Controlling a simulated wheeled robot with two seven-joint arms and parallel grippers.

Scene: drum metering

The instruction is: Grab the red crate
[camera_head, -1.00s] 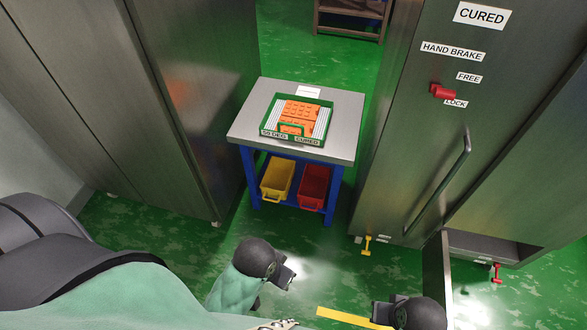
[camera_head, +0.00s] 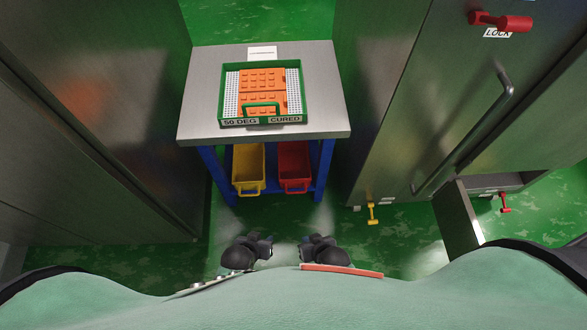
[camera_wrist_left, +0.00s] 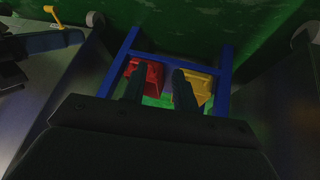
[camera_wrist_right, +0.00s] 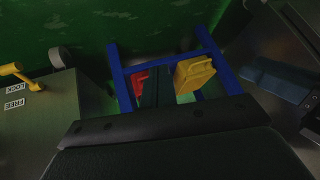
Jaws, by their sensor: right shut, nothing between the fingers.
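The red crate (camera_head: 294,165) sits on the lower shelf of a blue-legged table, right of a yellow crate (camera_head: 248,168) in the head view. In the left wrist view the red crate (camera_wrist_left: 148,78) is partly covered by a finger; in the right wrist view only part of the red crate (camera_wrist_right: 139,82) shows. My left gripper (camera_head: 268,243) is open and empty, its fingers apart in its wrist view (camera_wrist_left: 160,84). My right gripper (camera_head: 308,240) is shut and empty. Both grippers are in front of the table, apart from the crates.
The table's grey top (camera_head: 200,110) carries a green tray (camera_head: 224,95) with orange blocks. Tall metal cabinets stand close on the left (camera_head: 110,120) and right (camera_head: 400,110). A yellow handle (camera_head: 373,213) sticks out low at the right cabinet. Green floor lies before the table.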

